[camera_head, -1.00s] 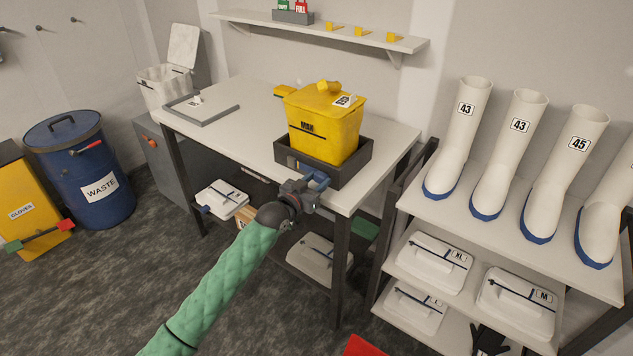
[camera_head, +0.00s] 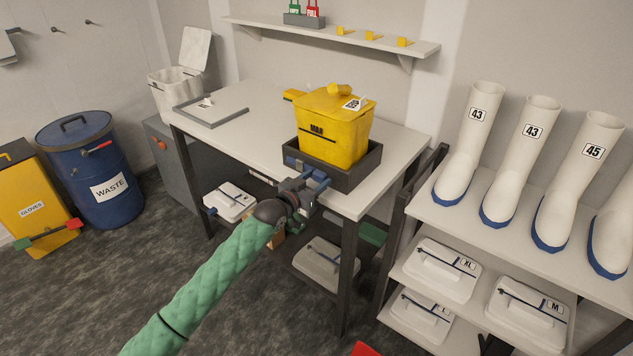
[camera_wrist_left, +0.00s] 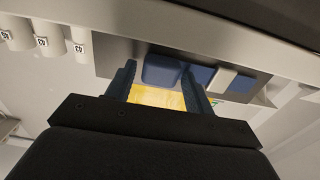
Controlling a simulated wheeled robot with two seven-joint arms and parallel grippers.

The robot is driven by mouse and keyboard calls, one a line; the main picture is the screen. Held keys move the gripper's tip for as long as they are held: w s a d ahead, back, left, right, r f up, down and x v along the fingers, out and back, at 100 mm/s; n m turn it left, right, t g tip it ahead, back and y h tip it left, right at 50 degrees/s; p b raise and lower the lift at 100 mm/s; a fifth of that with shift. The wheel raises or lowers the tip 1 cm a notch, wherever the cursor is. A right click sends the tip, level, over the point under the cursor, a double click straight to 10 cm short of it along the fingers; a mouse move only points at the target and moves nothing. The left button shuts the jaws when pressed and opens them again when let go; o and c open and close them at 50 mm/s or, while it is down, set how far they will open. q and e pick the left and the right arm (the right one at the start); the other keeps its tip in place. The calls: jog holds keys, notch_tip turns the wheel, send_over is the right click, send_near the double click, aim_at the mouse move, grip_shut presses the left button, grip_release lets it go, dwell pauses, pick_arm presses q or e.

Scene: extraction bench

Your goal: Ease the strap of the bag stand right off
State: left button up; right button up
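A yellow bag-like container (camera_head: 332,128) with a lid and a printed label sits in a dark grey stand (camera_head: 364,170) at the table's front edge. Blue strap parts (camera_head: 293,161) show on the stand's front face. My left gripper (camera_head: 318,180) is just in front of that face. In the left wrist view its fingers (camera_wrist_left: 160,88) are apart, with a blue tab (camera_wrist_left: 162,70) and yellow showing between them. More blue strap with a pale buckle (camera_wrist_left: 225,79) lies right of the fingers. I cannot tell if the fingers touch the tab. My right gripper is not in view.
The white table (camera_head: 255,125) carries a grey tray (camera_head: 212,112) at the left. A rack (camera_head: 500,215) with white boots and lidded boxes stands at the right. A blue waste drum (camera_head: 93,175) and yellow gloves bin (camera_head: 32,205) stand left.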

pick_arm(q)
jog(key=shift+o, duration=0.5)
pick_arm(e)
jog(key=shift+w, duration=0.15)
pick_arm(q)
jog(key=shift+s+a, duration=0.15)
jog(key=shift+s, duration=0.1)
jog(key=b+v, duration=0.1)
jog(key=v, duration=0.6)
jog(key=shift+b, duration=0.35)
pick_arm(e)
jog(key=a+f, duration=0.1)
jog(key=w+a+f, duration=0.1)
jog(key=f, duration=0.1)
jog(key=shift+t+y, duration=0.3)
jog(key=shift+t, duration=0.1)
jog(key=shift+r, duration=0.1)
